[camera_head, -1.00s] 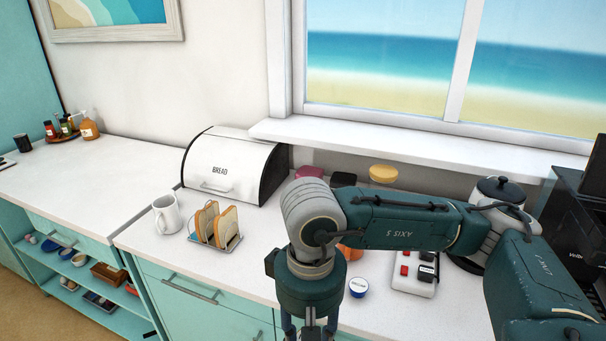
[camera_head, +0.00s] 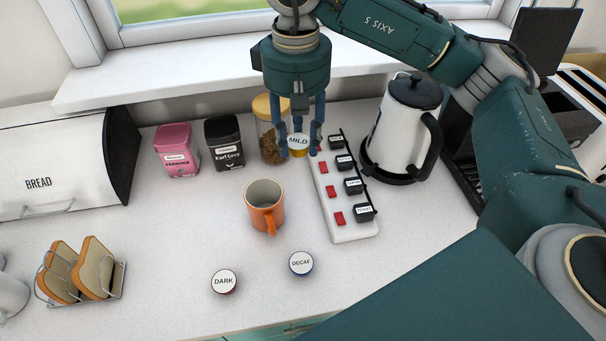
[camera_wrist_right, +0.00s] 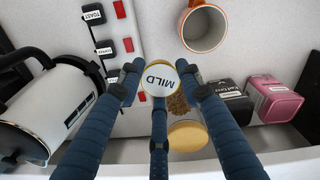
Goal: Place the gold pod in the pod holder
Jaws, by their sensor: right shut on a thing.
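The gold pod (camera_head: 298,146) has a white lid marked MILD and a gold side. My right gripper (camera_head: 300,143) is shut on it, with fingers around its sides. The right wrist view shows the pod (camera_wrist_right: 159,79) between the fingertips (camera_wrist_right: 160,72). In the head view it appears beside the far end of the power strip, in front of the glass jar; its height above the counter is hard to judge. I cannot make out a pod holder in either view. My left gripper is not in view.
The white power strip (camera_head: 341,222) bears labelled plugs. An orange mug (camera_head: 264,203), a DARK pod (camera_head: 224,282) and a DECAF pod (camera_head: 301,263) are nearer the front. The jar (camera_head: 271,141), tins and kettle (camera_head: 404,120) stand behind. Counter around the loose pods is clear.

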